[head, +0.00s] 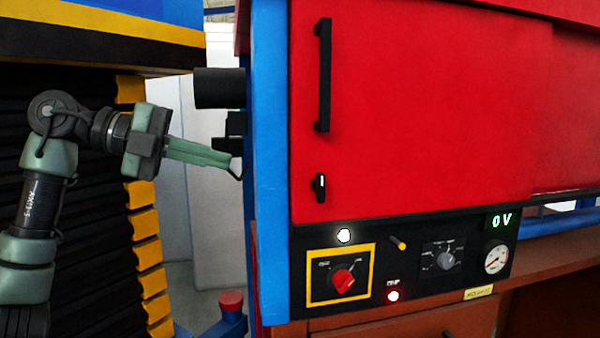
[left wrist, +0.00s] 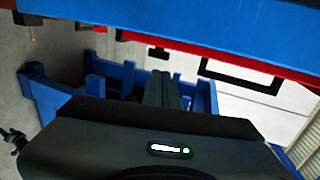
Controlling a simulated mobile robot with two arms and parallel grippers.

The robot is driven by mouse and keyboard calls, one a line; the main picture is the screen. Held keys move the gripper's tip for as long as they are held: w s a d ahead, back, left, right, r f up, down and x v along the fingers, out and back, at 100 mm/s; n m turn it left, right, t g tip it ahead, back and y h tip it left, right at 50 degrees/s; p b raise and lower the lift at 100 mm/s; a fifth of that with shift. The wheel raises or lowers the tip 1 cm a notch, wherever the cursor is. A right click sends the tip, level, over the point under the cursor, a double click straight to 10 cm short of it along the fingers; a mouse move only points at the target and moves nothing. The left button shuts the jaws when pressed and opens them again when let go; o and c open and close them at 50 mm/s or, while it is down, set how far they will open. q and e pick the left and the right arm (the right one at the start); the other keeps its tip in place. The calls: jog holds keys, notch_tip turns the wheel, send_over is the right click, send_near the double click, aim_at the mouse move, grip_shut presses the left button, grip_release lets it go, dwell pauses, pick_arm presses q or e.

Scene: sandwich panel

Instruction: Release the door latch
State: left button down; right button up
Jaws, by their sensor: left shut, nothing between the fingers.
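The red cabinet door (head: 420,110) is closed in the head view, with a long black vertical handle (head: 323,75) near its left edge. The small black door latch (head: 319,187) sits below that handle, with a light mark on it. My left gripper (head: 232,165) is shut and empty, to the left of the blue post (head: 270,170), apart from the latch and at about its height. My right gripper is in neither view.
The blue post stands between my gripper and the door.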

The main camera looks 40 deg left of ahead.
pick_arm(q)
jog(key=p, duration=0.6)
send_near(316, 177)
jog(key=x, duration=0.6)
jog(key=shift+d+r, duration=0.1)
jog(key=shift+w+d, duration=0.15)
jog(key=shift+w, duration=0.05)
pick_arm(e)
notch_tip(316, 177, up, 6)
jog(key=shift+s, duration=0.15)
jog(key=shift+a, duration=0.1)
